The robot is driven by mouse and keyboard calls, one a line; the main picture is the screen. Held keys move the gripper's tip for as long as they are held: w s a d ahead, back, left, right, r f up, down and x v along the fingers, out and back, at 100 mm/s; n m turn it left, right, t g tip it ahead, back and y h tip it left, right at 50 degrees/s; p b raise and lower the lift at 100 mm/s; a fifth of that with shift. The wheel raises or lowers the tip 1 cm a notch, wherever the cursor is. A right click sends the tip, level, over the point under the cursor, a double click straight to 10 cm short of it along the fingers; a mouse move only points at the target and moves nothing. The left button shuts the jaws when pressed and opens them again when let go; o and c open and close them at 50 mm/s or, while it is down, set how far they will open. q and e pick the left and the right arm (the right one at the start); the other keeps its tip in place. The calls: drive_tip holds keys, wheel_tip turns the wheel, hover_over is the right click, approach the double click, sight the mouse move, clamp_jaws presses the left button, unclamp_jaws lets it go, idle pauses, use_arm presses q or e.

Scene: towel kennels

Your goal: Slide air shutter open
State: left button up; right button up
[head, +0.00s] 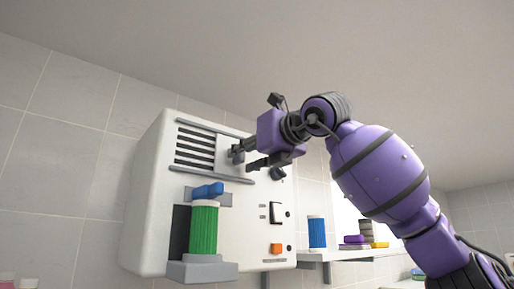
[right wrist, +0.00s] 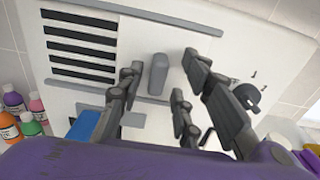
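The air shutter (head: 226,146) is a white plate between two grey horizontal rails on a white wall unit (head: 150,190). Dark vent slots (head: 195,147) lie exposed to its left; the shutter also shows in the right wrist view (right wrist: 140,45). Its upright grey handle (right wrist: 158,74) stands out from the plate. My right gripper (head: 242,157) is at the shutter, in front of the handle. In the right wrist view its fingers (right wrist: 160,84) are spread, with the handle between them and a gap on each side. My left gripper is out of view.
Below the vent, a green cylinder (head: 203,229) stands on a grey ledge under a blue lever (head: 207,190). A dark knob (right wrist: 246,97) is right of the shutter. A shelf (head: 345,254) at right holds a blue cylinder (head: 317,232). Bottles (right wrist: 10,127) stand at left.

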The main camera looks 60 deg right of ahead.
drive_tip(key=v, duration=1.1)
drive_tip(key=shift+s, duration=0.35)
